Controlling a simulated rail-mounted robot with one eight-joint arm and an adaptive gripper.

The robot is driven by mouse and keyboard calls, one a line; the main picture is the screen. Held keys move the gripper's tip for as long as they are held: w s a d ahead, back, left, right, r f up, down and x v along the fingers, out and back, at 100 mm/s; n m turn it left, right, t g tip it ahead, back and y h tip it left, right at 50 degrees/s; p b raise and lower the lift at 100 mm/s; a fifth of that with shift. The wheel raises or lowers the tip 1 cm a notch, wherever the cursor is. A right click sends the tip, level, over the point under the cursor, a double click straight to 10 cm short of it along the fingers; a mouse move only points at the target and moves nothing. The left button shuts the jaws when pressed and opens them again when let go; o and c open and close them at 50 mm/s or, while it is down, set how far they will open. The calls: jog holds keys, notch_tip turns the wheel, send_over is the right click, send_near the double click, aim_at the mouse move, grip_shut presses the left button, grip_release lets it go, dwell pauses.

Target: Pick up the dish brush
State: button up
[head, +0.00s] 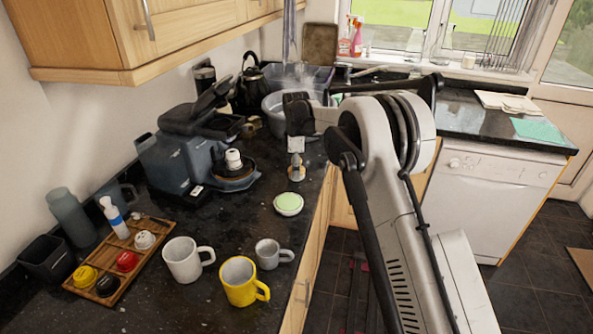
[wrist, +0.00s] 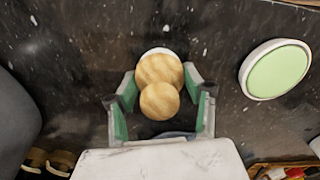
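The dish brush (head: 296,174) stands upright on the dark counter near its front edge, in the head view. In the wrist view its round wooden knob and wider wooden head (wrist: 160,98) show from above, with a bit of white at the far rim. My gripper (head: 296,150) points down directly over the brush. In the wrist view my gripper (wrist: 161,112) is open, with one green-padded finger on each side of the knob and a visible gap on both sides. Whether the fingertips reach down to knob height is hard to tell.
A round green-topped dish (head: 288,204) lies close to the brush; it also shows in the wrist view (wrist: 275,70). A coffee machine (head: 190,150) stands to the left. Mugs (head: 240,281) and a wooden tray (head: 128,275) stand nearer. A grey tub (head: 275,110) is behind.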

jog(key=c, duration=0.7)
jog(key=shift+r, duration=0.4)
jog(key=r, duration=0.3)
jog(key=shift+s+a+r+b, duration=0.25)
jog(key=shift+r+b, duration=0.1)
jog(key=s+a+r, duration=0.4)
jog(key=s, duration=0.1)
jog(key=s+a+r+b, duration=0.1)
jog(key=s+a+r, duration=0.1)
jog(key=s+a, duration=0.1)
jog(key=shift+s+a+r, duration=0.1)
jog(key=shift+s+r, duration=0.1)
jog(key=shift+r, duration=0.1)
